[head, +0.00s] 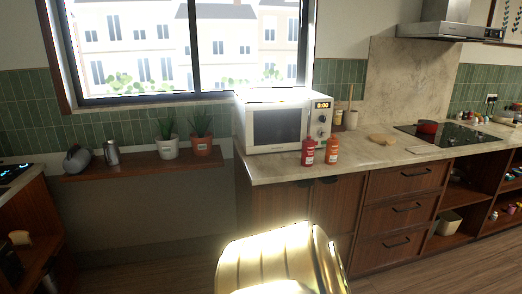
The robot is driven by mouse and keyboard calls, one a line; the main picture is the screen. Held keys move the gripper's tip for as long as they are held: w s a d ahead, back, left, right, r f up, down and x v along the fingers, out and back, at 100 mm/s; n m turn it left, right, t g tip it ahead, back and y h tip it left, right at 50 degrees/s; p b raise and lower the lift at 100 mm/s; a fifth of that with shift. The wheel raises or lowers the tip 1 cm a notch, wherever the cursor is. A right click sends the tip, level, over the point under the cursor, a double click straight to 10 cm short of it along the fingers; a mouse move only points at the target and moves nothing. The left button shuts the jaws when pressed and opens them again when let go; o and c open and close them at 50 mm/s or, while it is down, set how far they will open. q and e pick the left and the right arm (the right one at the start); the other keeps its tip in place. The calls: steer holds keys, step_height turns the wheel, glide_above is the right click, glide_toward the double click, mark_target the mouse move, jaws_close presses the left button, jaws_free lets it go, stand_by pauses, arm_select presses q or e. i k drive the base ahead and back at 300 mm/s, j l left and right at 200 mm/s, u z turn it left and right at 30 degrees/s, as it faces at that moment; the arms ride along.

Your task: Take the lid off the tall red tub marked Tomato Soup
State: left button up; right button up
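A red container (308,153) with a pale label stands upright on the counter in front of the microwave, near the counter's front edge. Its top looks narrow and red, and its label is too small to read. An orange container (332,151) with a similar label stands close to its right. I cannot tell whether either is the Tomato Soup tub. Neither my left nor my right gripper is in view.
The white microwave (276,127) stands behind the containers. Potted plants stand on a wooden shelf (130,173) at left.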

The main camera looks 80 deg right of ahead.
mark_target(308, 140)
steer(key=z, duration=0.45)
steer(key=l+z, duration=0.15)
steer(key=z, duration=0.25)
steer(key=l+z, duration=0.1)
steer(key=z, duration=0.8)
steer(key=l+z, duration=0.1)
steer(key=z, duration=0.75)
steer(key=i+l+z, duration=0.25)
steer(key=i+l, duration=0.65)
